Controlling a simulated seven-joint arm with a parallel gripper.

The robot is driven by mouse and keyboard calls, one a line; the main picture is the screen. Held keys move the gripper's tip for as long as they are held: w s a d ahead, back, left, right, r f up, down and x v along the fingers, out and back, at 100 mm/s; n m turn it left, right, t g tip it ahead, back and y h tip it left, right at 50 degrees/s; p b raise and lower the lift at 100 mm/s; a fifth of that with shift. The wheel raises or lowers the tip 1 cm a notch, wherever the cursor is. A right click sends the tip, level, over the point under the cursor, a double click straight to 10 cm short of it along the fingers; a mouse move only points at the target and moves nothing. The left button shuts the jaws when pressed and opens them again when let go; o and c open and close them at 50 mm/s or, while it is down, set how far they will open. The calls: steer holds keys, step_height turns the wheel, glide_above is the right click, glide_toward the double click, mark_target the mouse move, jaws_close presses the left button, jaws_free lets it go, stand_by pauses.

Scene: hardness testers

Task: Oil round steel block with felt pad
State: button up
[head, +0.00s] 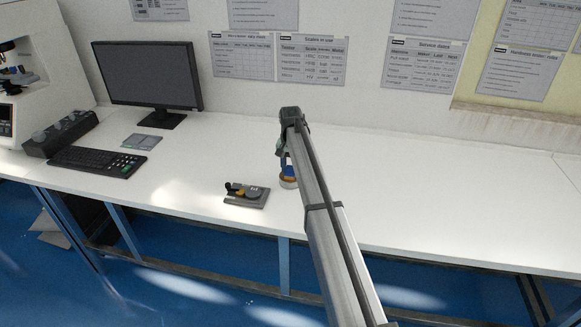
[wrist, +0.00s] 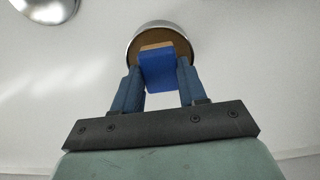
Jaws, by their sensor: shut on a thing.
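My gripper (wrist: 161,84) is shut on a blue block (wrist: 158,74) with a tan edge, which looks like the felt pad. The block also shows in the head view (head: 289,171), below the end of my arm. It is over a round, metal-rimmed thing (wrist: 186,40) with a brown inside, standing on the table. Whether the pad touches it, I cannot tell; the block hides part of it. A shiny round metal piece (wrist: 46,8) is cut off at the top left of the wrist view. I cannot tell which is the round steel block.
A small grey tray (head: 236,203) with dark, yellow and grey items lies left of my gripper near the white table's (head: 430,205) front edge. A keyboard (head: 97,161), monitor (head: 148,75) and white machine (head: 45,60) stand further left. The table to the right is clear.

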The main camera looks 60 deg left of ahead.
mark_target(290, 169)
stand_by(0.5)
steer(key=shift+r, duration=3.5)
